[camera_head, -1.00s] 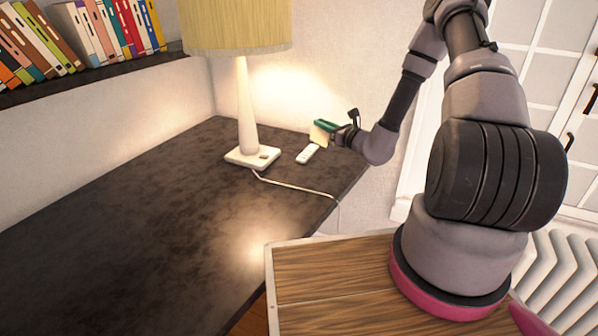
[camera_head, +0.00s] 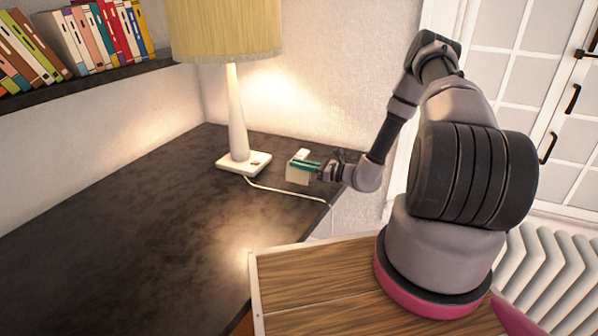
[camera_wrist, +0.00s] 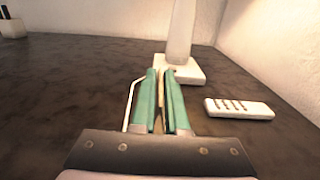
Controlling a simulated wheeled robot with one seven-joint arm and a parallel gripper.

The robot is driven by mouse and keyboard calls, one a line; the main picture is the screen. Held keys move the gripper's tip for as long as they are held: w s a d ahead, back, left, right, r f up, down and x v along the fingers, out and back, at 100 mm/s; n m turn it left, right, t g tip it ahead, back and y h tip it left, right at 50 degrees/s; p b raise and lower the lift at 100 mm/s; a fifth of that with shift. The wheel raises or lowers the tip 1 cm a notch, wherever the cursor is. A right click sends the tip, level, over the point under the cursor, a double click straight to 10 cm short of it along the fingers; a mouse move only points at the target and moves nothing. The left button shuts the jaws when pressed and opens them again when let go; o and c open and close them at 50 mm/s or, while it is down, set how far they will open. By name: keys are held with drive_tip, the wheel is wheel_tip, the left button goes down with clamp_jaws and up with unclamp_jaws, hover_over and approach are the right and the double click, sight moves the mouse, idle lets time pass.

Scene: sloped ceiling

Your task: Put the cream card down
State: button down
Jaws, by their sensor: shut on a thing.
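The cream card (camera_head: 297,177) hangs from my gripper (camera_head: 306,165) over the right part of the dark desk, beside the lamp base. In the wrist view the green fingers of my gripper (camera_wrist: 161,85) are closed on the thin card (camera_wrist: 161,92), which shows edge-on between them. The card looks upright. I cannot tell whether its lower edge touches the desk.
The dark desk (camera_head: 130,215) is clear at the left and front. A lamp with a white base (camera_head: 243,162) stands close by, its white cord (camera_head: 290,192) trailing right. A white remote (camera_wrist: 239,108) lies right of my fingers in the wrist view.

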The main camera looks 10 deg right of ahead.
sight(294, 175)
drive_tip(key=shift+f, duration=1.3)
drive_tip(key=shift+f, duration=0.15)
drive_tip(key=c, duration=0.9)
unclamp_jaws()
drive_tip(key=shift+c, duration=0.2)
